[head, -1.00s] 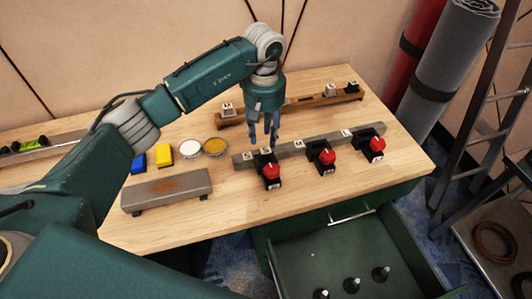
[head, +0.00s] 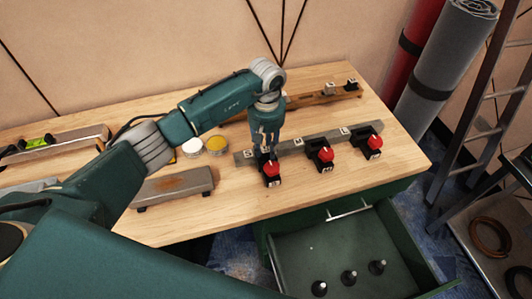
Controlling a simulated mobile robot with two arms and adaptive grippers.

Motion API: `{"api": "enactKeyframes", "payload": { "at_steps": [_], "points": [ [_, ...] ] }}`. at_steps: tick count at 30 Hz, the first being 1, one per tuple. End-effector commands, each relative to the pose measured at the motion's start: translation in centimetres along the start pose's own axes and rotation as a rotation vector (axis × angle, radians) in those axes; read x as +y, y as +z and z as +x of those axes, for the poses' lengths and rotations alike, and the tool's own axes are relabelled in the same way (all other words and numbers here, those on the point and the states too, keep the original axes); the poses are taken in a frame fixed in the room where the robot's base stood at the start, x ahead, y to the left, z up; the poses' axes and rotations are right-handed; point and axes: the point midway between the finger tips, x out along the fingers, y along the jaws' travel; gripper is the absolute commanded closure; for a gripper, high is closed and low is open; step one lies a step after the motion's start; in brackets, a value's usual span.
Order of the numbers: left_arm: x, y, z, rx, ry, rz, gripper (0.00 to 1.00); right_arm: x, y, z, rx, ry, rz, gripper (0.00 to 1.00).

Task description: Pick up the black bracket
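Black brackets with red knobs sit along a grey rail (head: 292,147) on the workbench: a left one (head: 271,182), a middle one (head: 327,168) and a right one (head: 376,154). A small black piece (head: 351,84) also sits on the brown rail at the back. My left gripper (head: 267,150) points down right over the back of the left bracket, its fingers apart. The fingertips overlap the bracket's dark rear part, so contact cannot be told. My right gripper is not in view.
A grey block (head: 174,186), a white dish (head: 193,147) and a yellow dish (head: 217,145) lie left of the gripper. An open green drawer (head: 330,245) juts out in front, holding dark knobbed pieces. A ladder (head: 488,100) stands at right.

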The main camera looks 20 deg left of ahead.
Motion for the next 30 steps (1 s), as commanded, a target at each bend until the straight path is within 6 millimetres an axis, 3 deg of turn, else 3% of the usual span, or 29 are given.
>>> {"api": "enactKeyframes", "payload": {
  "at_steps": [17, 23, 30],
  "points": [
    [0.1, -0.1, -0.9, 0.002, 0.003, 0.0, 1.0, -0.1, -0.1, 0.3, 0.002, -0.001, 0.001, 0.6],
    [0.1, -0.2, -3.5, 0.005, 0.003, 0.001, 1.0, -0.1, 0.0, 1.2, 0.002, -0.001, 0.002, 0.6],
    [0.1, -0.2, -8.9, 0.007, 0.005, 0.001, 1.0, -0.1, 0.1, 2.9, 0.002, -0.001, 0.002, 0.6]
  ]
}}
